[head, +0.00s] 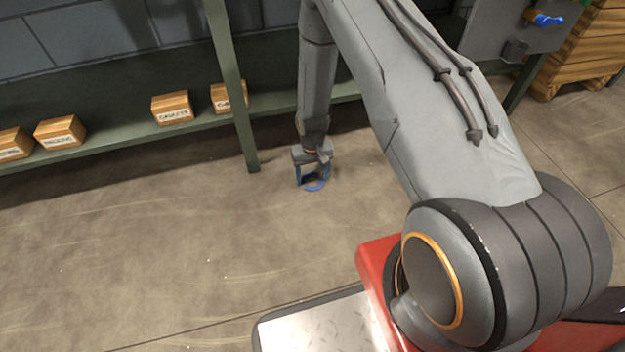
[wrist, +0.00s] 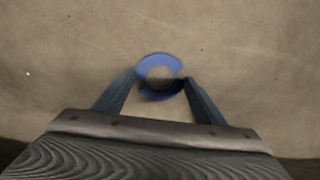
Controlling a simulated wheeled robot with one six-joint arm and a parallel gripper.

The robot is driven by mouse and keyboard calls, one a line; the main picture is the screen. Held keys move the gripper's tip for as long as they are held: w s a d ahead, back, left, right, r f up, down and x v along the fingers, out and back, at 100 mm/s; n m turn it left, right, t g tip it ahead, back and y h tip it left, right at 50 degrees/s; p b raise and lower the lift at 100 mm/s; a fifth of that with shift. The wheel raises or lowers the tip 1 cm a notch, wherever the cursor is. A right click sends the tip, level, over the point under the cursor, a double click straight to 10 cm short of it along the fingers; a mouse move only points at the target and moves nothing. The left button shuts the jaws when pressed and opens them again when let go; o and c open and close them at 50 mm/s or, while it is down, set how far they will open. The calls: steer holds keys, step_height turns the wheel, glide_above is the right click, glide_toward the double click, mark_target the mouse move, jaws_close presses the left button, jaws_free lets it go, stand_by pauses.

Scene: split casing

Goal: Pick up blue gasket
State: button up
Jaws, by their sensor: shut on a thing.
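The blue gasket (wrist: 158,61) is a flat ring with an open middle. In the wrist view it sits between the two fingertips of my gripper (wrist: 160,84), which are closed on its left and right sides. Its lower part is in dark shadow. In the head view the blue gasket (head: 314,186) shows at the fingertips of my gripper (head: 312,180), close to the floor. I cannot tell whether it touches the floor.
A green shelf (head: 120,138) runs along the back wall, with a post (head: 232,90) just left of my gripper. Several labelled wooden boxes (head: 172,107) stand on it. Wooden crates (head: 585,50) stand at the far right. The floor (head: 170,240) to the left is clear.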

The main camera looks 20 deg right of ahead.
step_height(320, 180, up, 99)
steer(key=p, duration=5.7)
steer(key=shift+r, duration=0.15)
